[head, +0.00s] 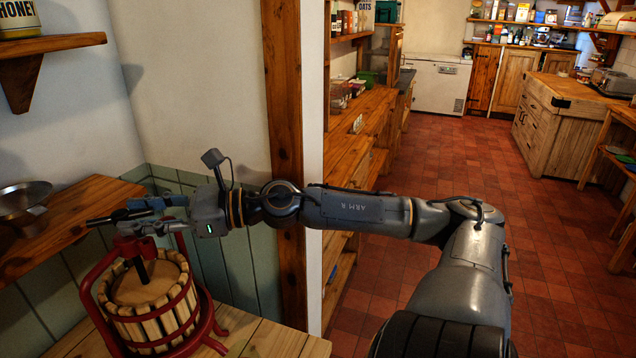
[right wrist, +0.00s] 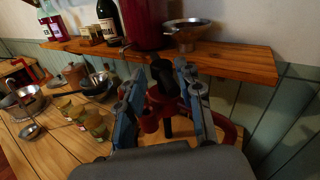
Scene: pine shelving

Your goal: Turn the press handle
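The press (head: 150,312) stands at the lower left of the head view, a wooden-slatted basket in a red metal frame with a round wooden lid and a dark central screw. Its black handle (head: 104,219) lies across the top, partly hidden by my fingers. My right gripper (head: 140,215) reaches in from the right at the top of the press, fingers apart. In the right wrist view, the handle's dark end (right wrist: 160,72) shows between the spread fingertips, with gaps beside it; I cannot tell if either finger touches it. My left gripper is not in view.
A wooden shelf (head: 72,212) with a metal bowl (head: 25,197) is close behind the press. The press stands on a plank tabletop (head: 262,340). Pots and small jars (right wrist: 95,122) are left in the wrist view. A wooden post (head: 284,100) stands beside my right arm.

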